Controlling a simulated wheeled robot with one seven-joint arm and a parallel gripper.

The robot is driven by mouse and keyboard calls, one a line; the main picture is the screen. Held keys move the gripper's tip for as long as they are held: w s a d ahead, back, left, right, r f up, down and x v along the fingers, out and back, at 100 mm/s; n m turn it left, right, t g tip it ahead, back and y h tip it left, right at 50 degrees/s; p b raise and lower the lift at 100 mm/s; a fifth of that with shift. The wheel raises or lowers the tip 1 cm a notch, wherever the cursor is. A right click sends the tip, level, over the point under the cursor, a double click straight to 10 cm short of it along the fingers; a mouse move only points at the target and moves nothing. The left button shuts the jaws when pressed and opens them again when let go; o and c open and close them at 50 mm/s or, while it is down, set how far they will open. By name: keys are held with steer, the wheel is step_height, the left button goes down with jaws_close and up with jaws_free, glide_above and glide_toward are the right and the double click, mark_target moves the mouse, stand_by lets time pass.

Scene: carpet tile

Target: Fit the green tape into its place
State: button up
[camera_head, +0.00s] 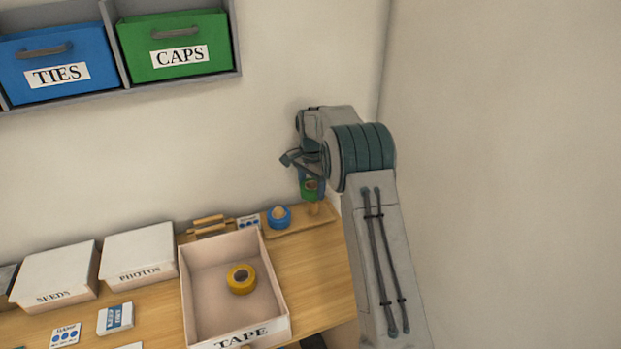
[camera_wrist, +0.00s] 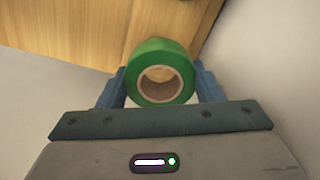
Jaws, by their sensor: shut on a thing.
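My gripper (camera_wrist: 160,88) is shut on the green tape (camera_wrist: 160,54), a roll with a pale core, seen in the wrist view between blue fingers. In the head view the green tape (camera_head: 309,194) hangs under my gripper (camera_head: 309,184), over or just behind a wooden stand (camera_head: 320,213) with a short peg. I cannot tell whether tape and stand touch. A blue tape (camera_head: 279,216) sits on a peg at the left part of this stand. A yellow tape (camera_head: 241,279) lies in the open box labelled TAPE (camera_head: 189,305).
Lidded boxes marked SEEDS (camera_head: 53,274) and PHOTOS (camera_head: 138,254) stand left on the wooden table (camera_head: 318,285). Cards lie in front. Blue TIES (camera_head: 57,62) and green CAPS (camera_head: 174,48) bins hang on the wall. A wall is close on the right.

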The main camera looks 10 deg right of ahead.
mark_target(313, 204)
steer(key=shift+s+d+r, duration=0.1)
steer(key=shift+s+d, duration=0.1)
steer(key=shift+f, duration=0.2)
steer(key=shift+a+f+b, duration=0.1)
steer(key=shift+f+b, duration=0.55)
steer(key=shift+f, duration=0.3)
steer(key=shift+f+b, duration=1.45)
steer(key=shift+f, duration=1.1)
stand_by(1.5)
steer(key=o, duration=1.1)
steer(key=shift+c, duration=0.2)
steer(key=shift+r, duration=0.1)
